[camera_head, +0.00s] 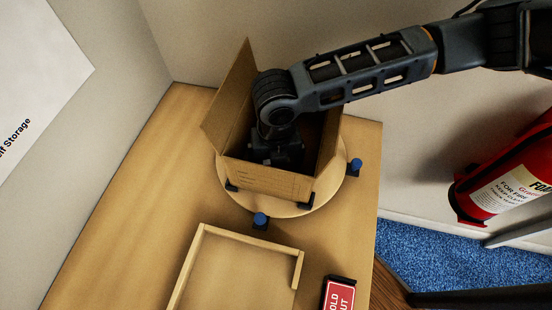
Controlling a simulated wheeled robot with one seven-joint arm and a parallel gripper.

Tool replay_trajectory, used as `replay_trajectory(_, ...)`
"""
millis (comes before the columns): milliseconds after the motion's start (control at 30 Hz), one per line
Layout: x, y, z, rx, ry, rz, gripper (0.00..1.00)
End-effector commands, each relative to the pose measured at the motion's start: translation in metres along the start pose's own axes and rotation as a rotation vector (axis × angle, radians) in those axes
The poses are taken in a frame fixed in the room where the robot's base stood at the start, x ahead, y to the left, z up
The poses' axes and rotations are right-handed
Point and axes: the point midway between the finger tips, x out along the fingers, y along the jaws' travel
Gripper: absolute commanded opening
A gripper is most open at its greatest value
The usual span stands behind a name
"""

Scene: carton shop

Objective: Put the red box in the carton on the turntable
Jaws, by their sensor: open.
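The open brown carton (264,180) stands on the round wooden turntable (230,192), with its flaps up or folded outward. My gripper (277,152) reaches down inside the carton from above. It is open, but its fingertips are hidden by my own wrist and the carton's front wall. I cannot make out a red box; the carton's floor is mostly hidden by my arm, so I cannot tell whether it lies in there.
Blue-knobbed stops (261,219) sit around the turntable. A shallow wooden tray (245,238) and a red sign (339,295) with white letters lie in front on the wooden table (130,215). A red fire extinguisher (505,178) hangs at the right. Walls close off the back and left.

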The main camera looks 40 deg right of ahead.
Motion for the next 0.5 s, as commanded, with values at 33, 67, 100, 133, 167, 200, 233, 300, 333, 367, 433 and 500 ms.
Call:
replay_trajectory(33, -0.006, 0.0, 0.001, -0.001, -0.002, 0.002, 0.94)
replay_trajectory(67, -0.01, 0.0, 0.001, -0.001, -0.002, 0.003, 0.94)
replay_trajectory(100, -0.016, 0.0, 0.001, -0.001, -0.002, 0.002, 0.94)
replay_trajectory(133, -0.021, 0.0, 0.001, -0.002, -0.003, 0.002, 0.94)
replay_trajectory(167, -0.027, 0.0, 0.001, -0.002, -0.003, 0.002, 0.94)
replay_trajectory(200, -0.035, 0.0, 0.001, -0.002, -0.003, 0.002, 0.94)
replay_trajectory(233, -0.042, 0.0, 0.001, -0.001, -0.003, 0.002, 0.94)
replay_trajectory(300, -0.057, 0.0, 0.001, -0.003, -0.003, 0.002, 0.94)
replay_trajectory(333, -0.063, 0.0, 0.001, -0.003, -0.004, 0.001, 0.94)
replay_trajectory(367, -0.069, 0.0, 0.001, -0.002, -0.003, 0.002, 0.94)
replay_trajectory(433, -0.082, 0.0, 0.001, -0.001, -0.004, 0.002, 0.94)
replay_trajectory(500, -0.094, 0.0, 0.0, -0.002, -0.002, 0.002, 0.94)
